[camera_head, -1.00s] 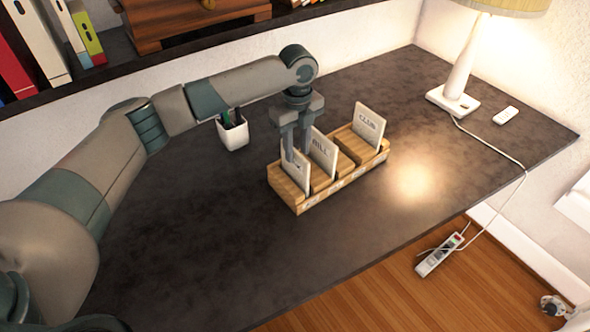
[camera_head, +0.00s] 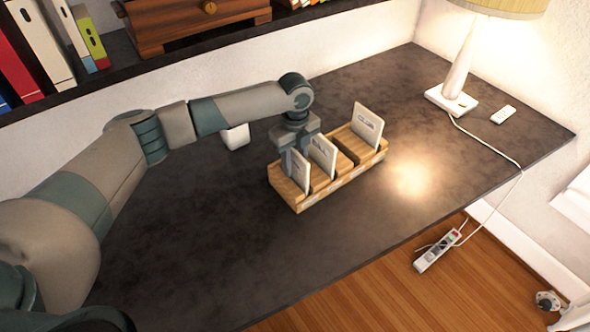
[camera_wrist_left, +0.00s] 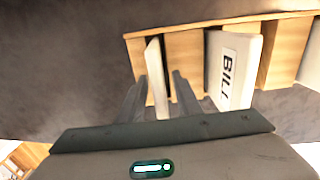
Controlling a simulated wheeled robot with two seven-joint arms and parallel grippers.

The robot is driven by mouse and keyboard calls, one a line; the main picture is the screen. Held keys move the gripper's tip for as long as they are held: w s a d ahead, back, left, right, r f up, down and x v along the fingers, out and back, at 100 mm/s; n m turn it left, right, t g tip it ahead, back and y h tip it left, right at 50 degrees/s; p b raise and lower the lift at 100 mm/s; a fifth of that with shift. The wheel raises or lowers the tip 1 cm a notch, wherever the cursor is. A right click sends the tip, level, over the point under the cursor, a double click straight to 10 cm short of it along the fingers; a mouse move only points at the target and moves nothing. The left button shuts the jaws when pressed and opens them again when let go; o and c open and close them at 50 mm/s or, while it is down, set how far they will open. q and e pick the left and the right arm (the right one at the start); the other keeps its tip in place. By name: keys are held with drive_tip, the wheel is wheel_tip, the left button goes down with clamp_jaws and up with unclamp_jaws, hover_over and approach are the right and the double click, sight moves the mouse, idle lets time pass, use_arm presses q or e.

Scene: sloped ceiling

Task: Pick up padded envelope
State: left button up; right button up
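A wooden letter sorter (camera_head: 315,199) stands on the dark desk with three pale upright envelopes in separate slots. My left gripper (camera_head: 296,160) points down over the leftmost envelope (camera_head: 301,174). In the left wrist view its two fingers (camera_wrist_left: 157,95) are open, one on each side of this thin envelope (camera_wrist_left: 154,75). I cannot tell whether they touch it, and its label is not readable. The middle envelope (camera_head: 323,151) reads "BILL" in the left wrist view (camera_wrist_left: 236,68). The right envelope (camera_head: 368,122) seems to read "CLUB". None is clearly padded. My right gripper is out of view.
A white pen cup (camera_head: 236,137) stands behind my left arm, partly hidden. A lit lamp (camera_head: 455,90) and a small white remote (camera_head: 503,114) are at the back right. A cable runs over the desk edge to a power strip (camera_head: 438,250). The front desk is clear.

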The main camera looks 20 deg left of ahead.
sight(295, 150)
use_arm(q)
clamp_jaws()
drive_tip(key=shift+r, duration=0.1)
drive_tip(key=shift+r+b, duration=0.3)
drive_tip(key=shift+r, duration=0.2)
wheel_tip(295, 150, up, 8)
drive_tip(key=shift+f+b, duration=0.25)
drive_tip(key=shift+b, duration=0.95)
drive_tip(key=shift+r, duration=0.7)
drive_tip(key=shift+s, duration=0.1)
